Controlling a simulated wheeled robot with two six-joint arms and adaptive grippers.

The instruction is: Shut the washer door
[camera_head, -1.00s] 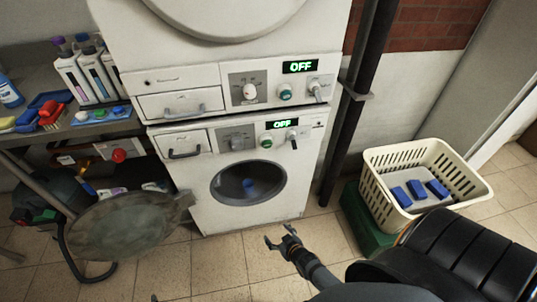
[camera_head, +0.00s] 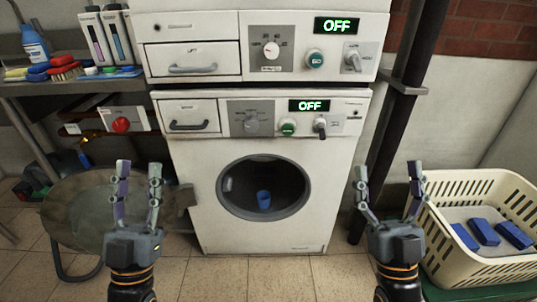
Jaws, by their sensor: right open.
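The white washer (camera_head: 340,160) stands in the middle, below another machine, with its round dark opening (camera_head: 235,190) uncovered. A blue cup-like thing (camera_head: 264,199) shows inside. The washer door (camera_head: 75,215), round with a cloudy pane, hangs wide open to the left on a hinge beside the opening. My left gripper (camera_head: 139,172) points up in front of the door's right part and hides some of it. Its fingers are apart with nothing between them; I cannot tell whether it touches the door. My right gripper (camera_head: 389,180) is open and empty, in front of the washer's right side.
A cream laundry basket (camera_head: 470,267) with several blue blocks stands at the right on a green crate (camera_head: 445,292). A dark vertical pipe (camera_head: 401,110) rises right of the washer. A shelf (camera_head: 75,87) with bottles and brushes is at the left. The tiled floor before the washer is clear.

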